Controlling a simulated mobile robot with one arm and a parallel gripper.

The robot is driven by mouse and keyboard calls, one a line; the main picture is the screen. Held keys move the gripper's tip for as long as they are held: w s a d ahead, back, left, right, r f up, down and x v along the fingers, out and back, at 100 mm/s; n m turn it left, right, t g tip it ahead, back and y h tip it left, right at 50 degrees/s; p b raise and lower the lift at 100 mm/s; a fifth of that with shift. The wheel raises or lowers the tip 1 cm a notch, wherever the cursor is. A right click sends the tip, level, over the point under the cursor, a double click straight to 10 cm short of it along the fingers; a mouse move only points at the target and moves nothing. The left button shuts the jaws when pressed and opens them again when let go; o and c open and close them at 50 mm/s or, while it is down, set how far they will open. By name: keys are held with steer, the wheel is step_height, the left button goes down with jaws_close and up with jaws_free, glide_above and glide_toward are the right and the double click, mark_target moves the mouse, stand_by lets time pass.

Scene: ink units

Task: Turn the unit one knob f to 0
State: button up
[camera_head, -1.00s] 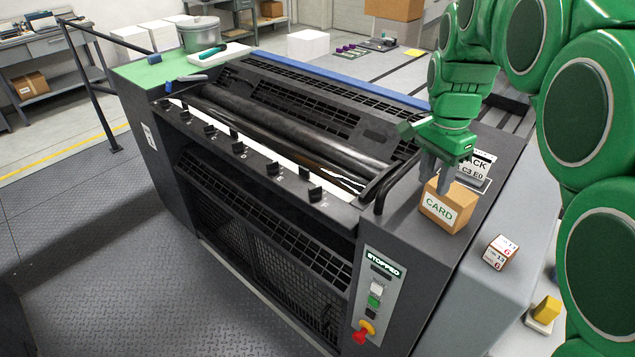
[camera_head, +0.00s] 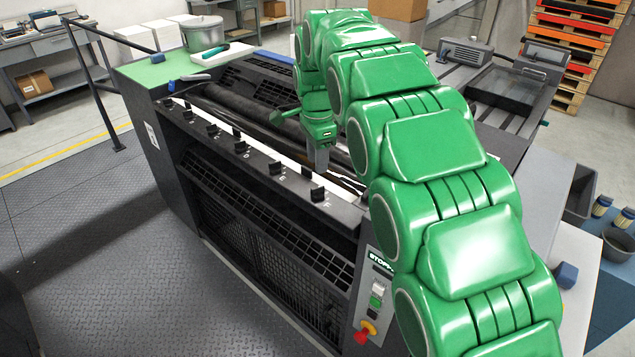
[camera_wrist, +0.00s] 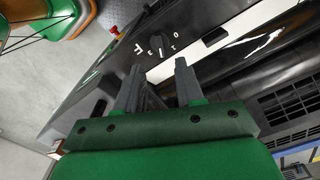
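The unit's row of black knobs runs along its front rail in the head view. Knob f (camera_head: 317,193) is the nearest one, at the right end of the row. In the wrist view knob f (camera_wrist: 156,43) stands beyond the fingertips, with a white F and small scale marks beside it. I cannot surely tell which mark it points to. My gripper (camera_head: 318,160) hangs over the rollers just behind knob f, apart from it. In the wrist view my gripper (camera_wrist: 158,72) is open, its two grey fingers spread and nothing between them.
The front panel (camera_head: 376,298) has a partly hidden display, buttons and a red emergency stop (camera_head: 364,332). The black rollers (camera_head: 250,115) lie behind the knob rail. A pot (camera_head: 203,35) stands on the green top at the far left. My arm covers the machine's right end.

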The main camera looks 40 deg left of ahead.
mark_target(318, 187)
steer(key=shift+f, duration=3.95)
steer(key=shift+c, duration=0.4)
jaws_close()
